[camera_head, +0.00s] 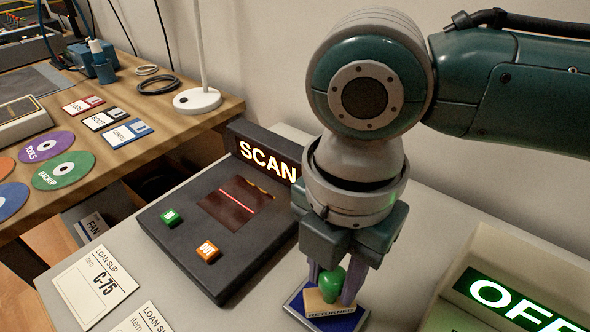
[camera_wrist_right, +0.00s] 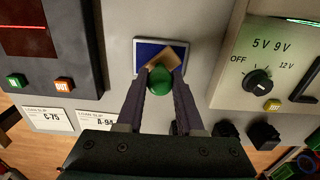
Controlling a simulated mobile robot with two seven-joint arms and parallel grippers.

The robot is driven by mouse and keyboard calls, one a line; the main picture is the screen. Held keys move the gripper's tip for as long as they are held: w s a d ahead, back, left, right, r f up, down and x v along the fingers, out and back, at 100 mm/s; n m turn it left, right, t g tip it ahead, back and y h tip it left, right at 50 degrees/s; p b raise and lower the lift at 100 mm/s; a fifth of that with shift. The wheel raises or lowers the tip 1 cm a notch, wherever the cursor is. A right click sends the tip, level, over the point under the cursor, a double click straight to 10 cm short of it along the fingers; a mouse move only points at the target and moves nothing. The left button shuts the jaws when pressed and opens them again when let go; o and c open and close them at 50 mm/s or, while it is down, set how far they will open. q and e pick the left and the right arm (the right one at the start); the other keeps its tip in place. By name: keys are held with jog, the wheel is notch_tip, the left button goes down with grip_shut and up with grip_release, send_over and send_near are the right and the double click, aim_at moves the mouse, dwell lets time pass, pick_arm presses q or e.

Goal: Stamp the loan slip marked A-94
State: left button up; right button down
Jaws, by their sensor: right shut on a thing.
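My right gripper (camera_head: 333,286) is shut on the green knob of a stamp (camera_head: 325,287). The stamp has a tan block base marked RETURNED. Its base is over a blue ink pad (camera_head: 345,322); I cannot tell whether it touches. In the wrist view the stamp (camera_wrist_right: 160,82) is between the fingers, and the pad (camera_wrist_right: 147,48) shows around its block. The loan slip A-94 (camera_wrist_right: 97,120) lies on the grey top left of the gripper in the wrist view. In the head view a cut-off loan slip (camera_head: 147,320) shows at the bottom edge, its number hidden. My left gripper is not in view.
Loan slip C-75 (camera_head: 95,287) lies beside the dark SCAN device (camera_head: 190,262) with green and orange buttons. A pale unit with an OFF display (camera_head: 520,302) stands to the right. A wooden table (camera_head: 165,118) with discs and floppies is at left.

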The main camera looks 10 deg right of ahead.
jog(key=shift+f+b, duration=0.3)
jog(key=shift+f, duration=0.15)
dwell(1.0)
dwell(0.9)
jog(key=shift+d+f+p, duration=0.1)
jog(key=shift+f+p, duration=0.05)
jog(key=shift+p, duration=0.15)
dwell(0.4)
notch_tip(320, 180, up, 4)
jog(key=p, duration=0.4)
jog(key=shift+f, duration=0.25)
notch_tip(320, 180, up, 4)
jog(key=p, duration=0.4)
jog(key=shift+f, duration=0.15)
